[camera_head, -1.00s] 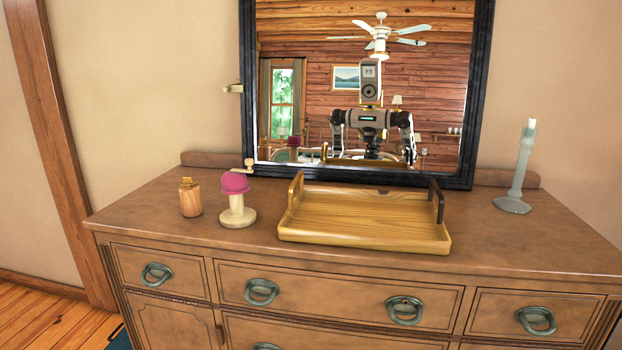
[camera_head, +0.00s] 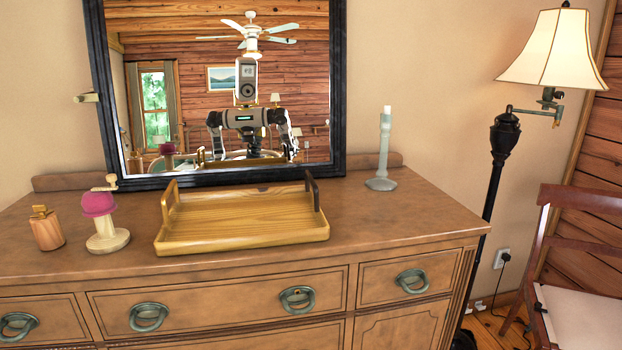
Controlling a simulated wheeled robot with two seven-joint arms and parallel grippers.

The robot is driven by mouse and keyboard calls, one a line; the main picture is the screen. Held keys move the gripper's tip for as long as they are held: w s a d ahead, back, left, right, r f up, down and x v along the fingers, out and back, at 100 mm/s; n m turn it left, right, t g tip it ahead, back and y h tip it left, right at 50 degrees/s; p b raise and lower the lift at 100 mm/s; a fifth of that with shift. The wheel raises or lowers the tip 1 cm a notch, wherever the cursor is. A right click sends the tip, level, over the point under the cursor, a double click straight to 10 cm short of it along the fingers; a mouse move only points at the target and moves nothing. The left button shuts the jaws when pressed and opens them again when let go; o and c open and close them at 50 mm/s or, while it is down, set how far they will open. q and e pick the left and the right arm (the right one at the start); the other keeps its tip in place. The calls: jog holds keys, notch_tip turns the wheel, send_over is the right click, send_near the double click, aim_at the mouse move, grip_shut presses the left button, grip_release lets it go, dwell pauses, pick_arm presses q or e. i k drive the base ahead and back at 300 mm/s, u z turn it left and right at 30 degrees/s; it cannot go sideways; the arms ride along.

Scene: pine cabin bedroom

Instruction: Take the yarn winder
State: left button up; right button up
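The yarn winder (camera_head: 101,220) stands upright on the left part of the dresser top. It has a pale wooden round base and post, a pink ball of yarn on top and a small wooden crank above the yarn. It stands between a small wooden bottle-like object and the wooden tray, apart from both. Neither of my grippers shows directly in the head view. My robot body shows only as a small reflection in the mirror, too small to tell the grippers' state.
The wooden tray (camera_head: 240,243) with two upright handles sits right of the winder. The small wooden bottle (camera_head: 46,229) is to its left. A candlestick (camera_head: 382,160) stands at the back right. A mirror (camera_head: 338,100) rises behind. A floor lamp (camera_head: 505,135) and chair (camera_head: 545,240) stand right of the dresser (camera_head: 400,225).

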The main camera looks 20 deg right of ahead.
aim_at(105, 227)
jog(key=u, duration=0.7)
jog(key=k, duration=1.05)
jog(key=u, duration=1.5)
jog(key=i, duration=2.35)
jog(key=z, duration=1.35)
jog(key=i, duration=1.3)
jog(key=z, duration=1.25)
